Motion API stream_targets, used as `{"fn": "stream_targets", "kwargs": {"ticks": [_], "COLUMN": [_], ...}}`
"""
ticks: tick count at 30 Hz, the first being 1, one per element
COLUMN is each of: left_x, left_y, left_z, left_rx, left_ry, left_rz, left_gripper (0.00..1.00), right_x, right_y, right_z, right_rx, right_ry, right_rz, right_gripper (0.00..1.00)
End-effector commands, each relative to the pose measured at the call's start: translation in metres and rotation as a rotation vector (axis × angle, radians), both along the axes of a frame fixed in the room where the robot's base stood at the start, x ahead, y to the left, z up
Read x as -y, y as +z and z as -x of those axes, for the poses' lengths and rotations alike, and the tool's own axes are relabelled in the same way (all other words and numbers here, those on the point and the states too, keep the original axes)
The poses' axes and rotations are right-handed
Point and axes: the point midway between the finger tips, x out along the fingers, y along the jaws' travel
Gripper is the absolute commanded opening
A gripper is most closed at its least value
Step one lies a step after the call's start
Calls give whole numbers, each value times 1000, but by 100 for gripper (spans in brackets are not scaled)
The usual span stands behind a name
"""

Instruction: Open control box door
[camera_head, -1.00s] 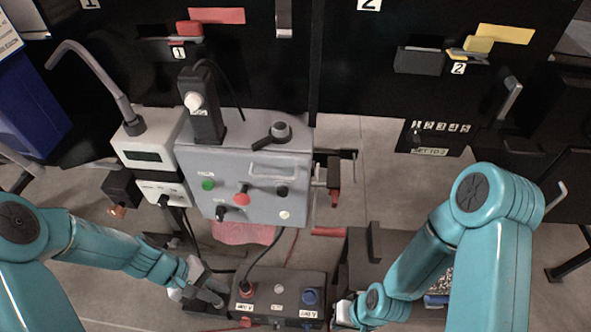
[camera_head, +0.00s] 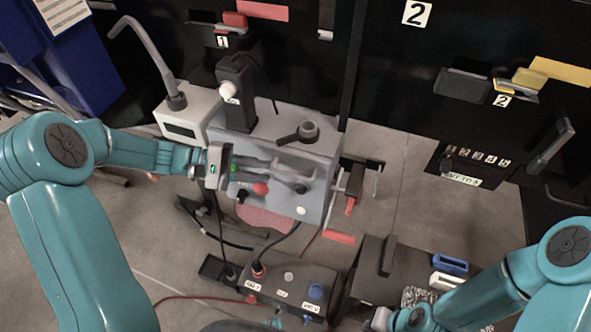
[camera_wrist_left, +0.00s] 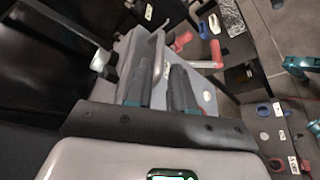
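The grey control box (camera_head: 322,187) stands in the middle of the head view, with a dark lever on top. Its front door looks shut. A pale bar handle (camera_wrist_left: 159,58) on the door shows in the left wrist view, ahead of and between the fingers, with no clear grip on it. My left gripper (camera_head: 285,175) reaches across the box front from the left and hides much of the panel. In the left wrist view its two fingers (camera_wrist_left: 160,82) are apart. My right gripper (camera_head: 380,318) is low in the head view, away from the box; its fingers are unclear.
A meter with a bent pipe (camera_head: 182,132) stands left of the box. A dark socket box (camera_head: 290,283) with cables lies below it. A red-handled clamp (camera_head: 350,205) is at right, above a dark holder (camera_head: 378,290). Grey floor beyond is mostly clear.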

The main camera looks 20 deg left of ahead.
Motion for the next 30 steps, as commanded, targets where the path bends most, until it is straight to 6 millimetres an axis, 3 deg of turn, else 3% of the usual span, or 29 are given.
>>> {"fn": "stream_targets", "kwargs": {"ticks": [6, 12, 23, 25, 30], "left_x": [48, 73, 79, 79, 79], "left_y": [-9, -16, -17, -18, -18], "left_z": [-16, -25, -27, -27, -27], "left_rx": [-2, -2, 0, -1, -2], "left_ry": [-8, -6, -5, -5, -5], "left_rz": [1, 0, 0, 0, -1], "left_gripper": [23, 23, 23, 0, 0], "right_x": [0, 0, 0, 0, 0], "right_y": [10, 14, 14, 14, 14], "right_z": [0, 0, 0, 0, 0], "right_rx": [0, 0, 0, 0, 0], "right_ry": [0, 0, 0, 0, 0], "right_rz": [0, 0, 0, 0, 0], "right_gripper": [0, 0, 0, 0, 0]}}
